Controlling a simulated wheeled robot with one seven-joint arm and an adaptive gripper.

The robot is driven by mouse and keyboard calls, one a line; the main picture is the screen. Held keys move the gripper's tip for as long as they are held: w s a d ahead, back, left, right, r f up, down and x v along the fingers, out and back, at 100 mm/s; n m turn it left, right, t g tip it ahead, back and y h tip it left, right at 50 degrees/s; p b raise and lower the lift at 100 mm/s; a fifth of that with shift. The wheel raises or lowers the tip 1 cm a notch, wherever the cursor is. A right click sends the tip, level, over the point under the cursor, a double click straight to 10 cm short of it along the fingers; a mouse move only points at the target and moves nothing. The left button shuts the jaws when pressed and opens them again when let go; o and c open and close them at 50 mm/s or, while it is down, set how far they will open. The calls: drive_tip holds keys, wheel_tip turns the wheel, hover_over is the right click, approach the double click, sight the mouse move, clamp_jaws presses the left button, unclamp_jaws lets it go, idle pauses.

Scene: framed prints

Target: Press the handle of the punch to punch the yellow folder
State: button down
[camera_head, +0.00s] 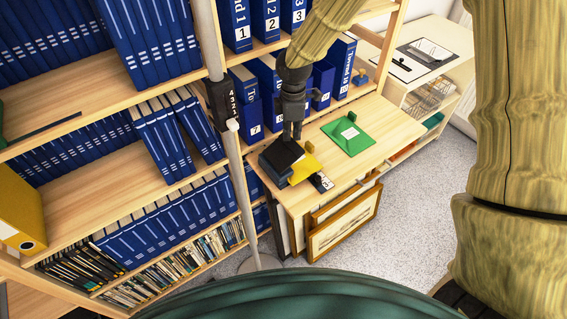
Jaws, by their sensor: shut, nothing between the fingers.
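The black punch (279,158) sits near the left end of the wooden desk. The yellow folder (306,167) lies against its right side, and its far edge is partly hidden by the punch. I cannot tell how far the folder reaches into the punch. My gripper (292,137) points down with its fingers shut and empty, right at the punch's back top edge. At this size I cannot tell whether the fingertips touch the handle or hover just over it.
A small dark object with a white label (322,182) sits at the front edge. Blue binders (247,90) stand behind. A pole (231,150) rises left of the desk. Framed prints (343,222) lean below.

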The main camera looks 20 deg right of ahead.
sight(291, 143)
drive_tip(key=shift+f+b, duration=0.9)
drive_tip(key=shift+f, duration=1.7)
drive_tip(key=shift+r+p, duration=3.8)
drive_tip(key=shift+r, duration=0.8)
